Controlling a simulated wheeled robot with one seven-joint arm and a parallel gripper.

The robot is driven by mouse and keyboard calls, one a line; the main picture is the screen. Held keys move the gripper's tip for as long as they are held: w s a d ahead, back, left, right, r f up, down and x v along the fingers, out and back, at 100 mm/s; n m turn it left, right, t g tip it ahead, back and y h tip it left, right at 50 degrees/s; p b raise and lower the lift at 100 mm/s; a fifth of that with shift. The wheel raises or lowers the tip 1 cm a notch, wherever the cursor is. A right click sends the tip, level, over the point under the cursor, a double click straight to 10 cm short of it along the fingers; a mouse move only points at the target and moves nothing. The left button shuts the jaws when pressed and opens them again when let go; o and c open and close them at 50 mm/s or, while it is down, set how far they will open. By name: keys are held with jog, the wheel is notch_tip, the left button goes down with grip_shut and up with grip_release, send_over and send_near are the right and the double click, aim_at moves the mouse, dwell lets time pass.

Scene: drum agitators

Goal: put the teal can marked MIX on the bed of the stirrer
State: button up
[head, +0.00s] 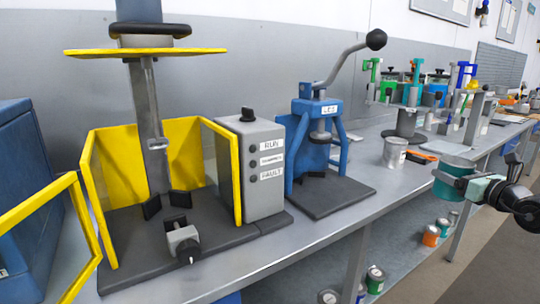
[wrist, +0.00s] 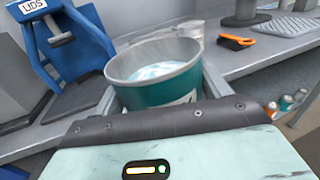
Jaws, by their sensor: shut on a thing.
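The teal can (head: 452,184) is upright in my gripper (head: 464,183) at the right of the head view, in front of the bench edge. In the wrist view the can (wrist: 168,90) sits between the fingers (wrist: 160,98). It is open-topped with pale contents, and its white label is mostly hidden and unreadable. The stirrer (head: 148,110) stands far left of the can, with a grey shaft and yellow guard panels (head: 112,170). Its dark bed (head: 135,262) carries black jaw blocks and a grey clamp with a knob (head: 182,241). No can stands on the bed.
A yellow frame (head: 45,210) stands swung out at the stirrer's front left. A grey control box (head: 258,180) and blue LIDS press (head: 318,140) with a raised lever stand between stirrer and can.

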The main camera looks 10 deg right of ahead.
jog(key=s+a+f+h+p, duration=0.1)
jog(key=s+a+f+p, duration=0.1)
jog(key=a+f, duration=0.55)
jog(key=s+a+f+m+p, duration=0.15)
jog(key=a+f, duration=0.35)
jog(key=a, duration=0.6)
jog(key=s+a+f+h+p, duration=0.1)
jog(key=s+a+f+p, duration=0.1)
jog(key=a+f, duration=0.55)
jog(key=s+a+f, duration=0.1)
jog(key=s+f, duration=0.3)
jog(key=s, duration=0.1)
jog(key=shift+a+f, duration=0.2)
jog(key=shift+a, duration=0.2)
